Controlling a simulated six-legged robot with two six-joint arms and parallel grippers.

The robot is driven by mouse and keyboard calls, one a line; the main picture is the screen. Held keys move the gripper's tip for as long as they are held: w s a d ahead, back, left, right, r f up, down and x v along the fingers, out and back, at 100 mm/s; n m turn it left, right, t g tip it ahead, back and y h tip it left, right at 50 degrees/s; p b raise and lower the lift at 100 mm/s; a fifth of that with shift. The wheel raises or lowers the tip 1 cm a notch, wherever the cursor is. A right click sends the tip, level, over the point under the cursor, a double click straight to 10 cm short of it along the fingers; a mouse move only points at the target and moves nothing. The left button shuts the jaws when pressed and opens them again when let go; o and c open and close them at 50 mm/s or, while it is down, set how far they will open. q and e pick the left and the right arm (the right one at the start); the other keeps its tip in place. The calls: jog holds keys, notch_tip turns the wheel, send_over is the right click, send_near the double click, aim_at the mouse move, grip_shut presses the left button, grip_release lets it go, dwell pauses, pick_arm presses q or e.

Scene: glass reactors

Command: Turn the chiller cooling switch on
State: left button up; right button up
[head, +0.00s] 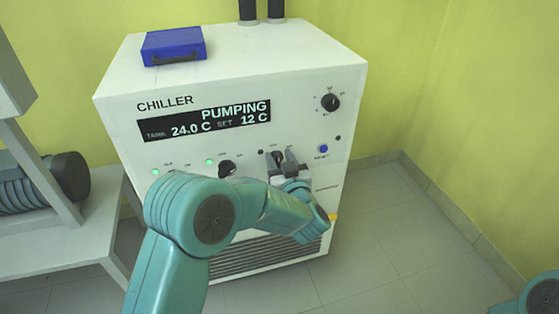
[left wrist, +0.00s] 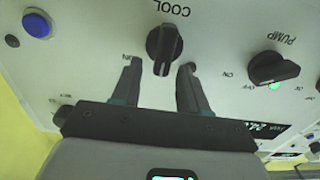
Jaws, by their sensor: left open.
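The white chiller (head: 120,110) shows "PUMPING", 24.0 C and set 12 C on its display (head: 205,120). The black cooling switch (left wrist: 167,42), labelled COOL, is a rotary knob on the front panel; in the head view it is mostly hidden by my gripper. My left gripper (left wrist: 161,66) is open, its fingertips on either side of the knob's near end. I cannot tell whether they touch it. In the head view the left gripper (head: 283,157) is at the panel, right of the pump knob (head: 227,168). My right gripper is out of view.
A dial (head: 330,102) and a blue button (head: 323,149) sit right of the cooling switch. A blue case (head: 174,46) lies on the chiller's top. A grey bench (head: 60,235) stands at left. The floor (head: 400,230) at right is clear.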

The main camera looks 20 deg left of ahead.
pick_arm(q)
jog(key=shift+w+a, duration=0.2)
jog(key=shift+w, duration=0.05)
jog(key=shift+s, duration=0.1)
grip_shut()
